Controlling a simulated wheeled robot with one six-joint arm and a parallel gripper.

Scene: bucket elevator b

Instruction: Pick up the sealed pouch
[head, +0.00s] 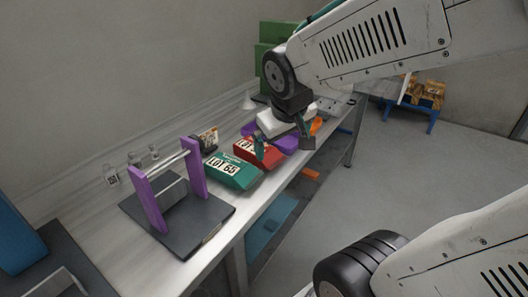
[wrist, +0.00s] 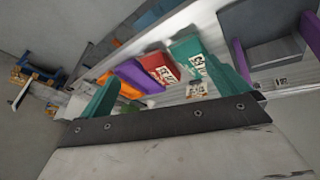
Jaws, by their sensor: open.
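Several coloured, labelled packages lie in a row on the bench; which one is the sealed pouch I cannot tell. A teal one marked LOT 65 (head: 232,171) is nearest, with a red one (head: 262,154) beside it and a purple one (head: 287,142) behind. The wrist view shows the teal (wrist: 187,46), red (wrist: 158,67), purple (wrist: 137,76) and orange (wrist: 106,55) packages. My gripper (head: 283,142) is open above the red and purple packages, partly hiding them.
A stand with purple posts (head: 168,190) is on a dark plate at the bench's near end. A small dark box (head: 208,139) and small clear items with labels (head: 112,175) lie along the back. Green boxes (head: 270,50) stand at the far end.

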